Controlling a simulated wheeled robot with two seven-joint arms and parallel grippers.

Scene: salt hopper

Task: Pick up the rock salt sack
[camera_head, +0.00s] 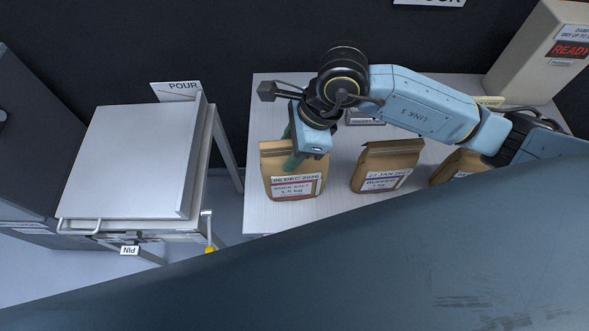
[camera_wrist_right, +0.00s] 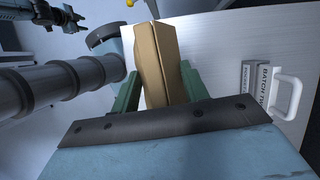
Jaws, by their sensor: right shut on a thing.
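The rock salt sack (camera_head: 293,190) is a brown paper sack with a white label reading "ROCK SALT", at the front left of the white table (camera_head: 268,102). My right gripper (camera_head: 294,158) comes down on its top from above. Its green fingers are shut on the sack, one on each side. In the right wrist view the sack (camera_wrist_right: 155,62) stands between the two green fingers of the right gripper (camera_wrist_right: 161,88). I cannot tell whether its base touches the table.
A second brown sack (camera_head: 386,168) stands to the right, and a third (camera_head: 455,166) is partly hidden by my arm. A beige box (camera_head: 528,60) is at back right.

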